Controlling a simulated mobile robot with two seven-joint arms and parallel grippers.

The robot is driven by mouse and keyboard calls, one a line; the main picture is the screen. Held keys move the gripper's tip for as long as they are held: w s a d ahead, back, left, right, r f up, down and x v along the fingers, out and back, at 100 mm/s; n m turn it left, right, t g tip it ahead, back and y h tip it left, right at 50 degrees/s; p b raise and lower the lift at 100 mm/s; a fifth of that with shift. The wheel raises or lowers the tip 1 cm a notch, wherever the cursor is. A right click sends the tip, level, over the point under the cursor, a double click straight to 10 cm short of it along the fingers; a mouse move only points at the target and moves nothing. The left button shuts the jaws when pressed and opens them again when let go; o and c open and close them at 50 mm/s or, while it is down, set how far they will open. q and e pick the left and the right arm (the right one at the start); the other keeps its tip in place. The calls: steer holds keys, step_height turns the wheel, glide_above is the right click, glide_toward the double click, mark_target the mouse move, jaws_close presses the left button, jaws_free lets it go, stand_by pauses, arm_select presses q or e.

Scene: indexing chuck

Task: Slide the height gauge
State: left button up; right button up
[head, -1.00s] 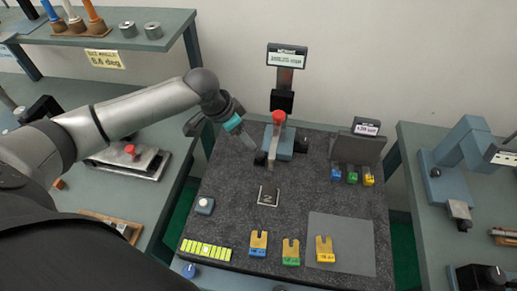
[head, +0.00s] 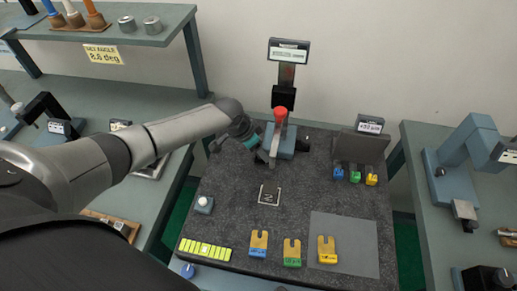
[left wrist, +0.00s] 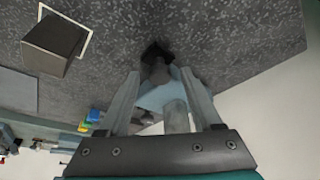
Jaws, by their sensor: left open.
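The height gauge (head: 285,140) stands at the back of the dark granite plate. It has a blue base, a red knob (head: 280,112) and a tall post topped by a display (head: 289,53) I cannot read. My left gripper (head: 263,157) is close against the left side of its base. In the left wrist view my left gripper (left wrist: 163,92) is open, and the gauge's pale blue body (left wrist: 168,98) shows between and beyond the fingers. I cannot tell whether they touch it. A white outline (head: 279,200) with a dark block at it lies in front of the gauge.
A small white-topped button (head: 203,204) sits left. Small coloured blocks (head: 354,176) stand by a grey holder (head: 360,148) at right. The plate's centre right is clear.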

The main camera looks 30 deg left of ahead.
arm_select(q)
jaws_close()
stand_by(0.5)
steer(key=shift+a, duration=0.1)
stand_by(0.8)
